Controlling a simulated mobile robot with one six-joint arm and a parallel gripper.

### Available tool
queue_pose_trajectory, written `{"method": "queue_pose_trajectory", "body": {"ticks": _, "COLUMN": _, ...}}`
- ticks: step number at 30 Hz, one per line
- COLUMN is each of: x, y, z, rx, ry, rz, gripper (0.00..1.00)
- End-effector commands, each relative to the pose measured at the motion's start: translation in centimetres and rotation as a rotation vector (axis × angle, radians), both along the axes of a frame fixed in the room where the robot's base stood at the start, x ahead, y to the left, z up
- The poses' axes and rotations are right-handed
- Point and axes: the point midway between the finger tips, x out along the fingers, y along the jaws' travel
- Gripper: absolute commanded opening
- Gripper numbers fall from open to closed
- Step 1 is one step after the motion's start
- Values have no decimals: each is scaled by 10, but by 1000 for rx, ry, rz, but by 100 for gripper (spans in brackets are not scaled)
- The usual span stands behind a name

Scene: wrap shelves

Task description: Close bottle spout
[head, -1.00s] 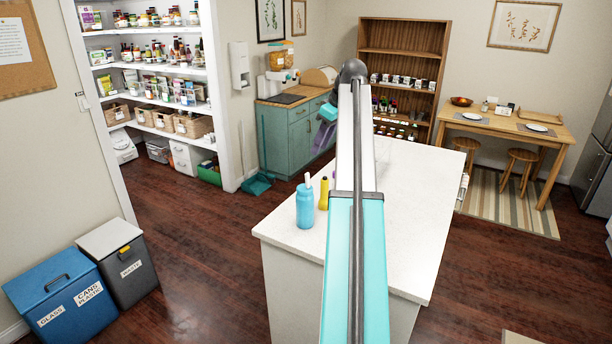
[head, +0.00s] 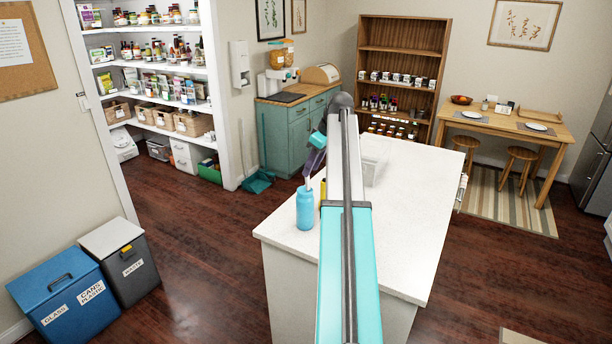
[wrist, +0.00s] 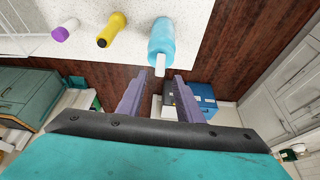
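A light blue bottle (head: 305,210) stands upright at the near left of the white counter. In the wrist view the bottle (wrist: 161,40) shows at the top, with its pale spout (wrist: 160,68) sticking out from its end. My gripper (wrist: 158,78) is open, with its two purple fingers on either side of the spout's line. I cannot tell whether the fingers touch the spout. In the head view my gripper (head: 311,172) is just above the bottle, and its fingers partly cover the spout.
A yellow bottle (wrist: 112,30) stands beside the blue one; my arm mostly hides it in the head view. The right of the counter is clear.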

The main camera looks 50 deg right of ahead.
Motion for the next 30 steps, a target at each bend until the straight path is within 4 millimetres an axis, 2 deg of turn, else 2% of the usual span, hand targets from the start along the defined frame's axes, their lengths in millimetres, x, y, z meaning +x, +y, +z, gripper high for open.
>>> {"method": "queue_pose_trajectory", "body": {"ticks": 12, "x": 16, "y": 3, "z": -39, "rx": 1, "ry": 0, "rz": 0, "gripper": 33}}
{"method": "queue_pose_trajectory", "body": {"ticks": 18, "x": 20, "y": 4, "z": -48, "rx": 0, "ry": 0, "rz": 0, "gripper": 33}}
{"method": "queue_pose_trajectory", "body": {"ticks": 27, "x": 20, "y": 4, "z": -50, "rx": 0, "ry": 0, "rz": 0, "gripper": 33}}
{"method": "queue_pose_trajectory", "body": {"ticks": 28, "x": 20, "y": 4, "z": -50, "rx": 0, "ry": 0, "rz": 0, "gripper": 31}}
{"method": "queue_pose_trajectory", "body": {"ticks": 30, "x": 20, "y": 4, "z": -49, "rx": 0, "ry": 0, "rz": 0, "gripper": 19}}
